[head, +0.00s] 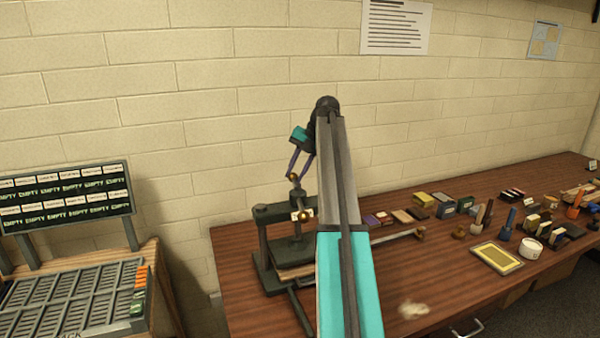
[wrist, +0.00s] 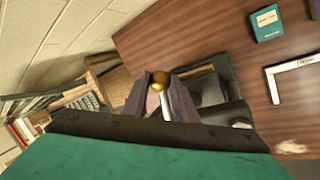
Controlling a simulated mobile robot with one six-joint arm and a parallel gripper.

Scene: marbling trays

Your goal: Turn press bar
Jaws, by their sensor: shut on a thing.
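The press (head: 265,258) is a dark metal frame standing at the left end of the wooden bench. A brass knob (head: 293,177) at its top, on the press bar, is at my gripper (head: 298,167). In the wrist view the brass knob (wrist: 161,80) and a short length of pale metal bar (wrist: 165,105) show between the two purple fingers of my gripper (wrist: 162,92). The gripper is shut on the bar by this knob. My arm hides the right part of the press and most of the bar.
A pale rod with a brass end (head: 400,236) extends right of my arm. Blocks, tools and a white pot (head: 534,248) crowd the bench's right side. A slotted rack (head: 75,300) with a label board (head: 65,198) stands left, beyond a gap. A brick wall is close behind.

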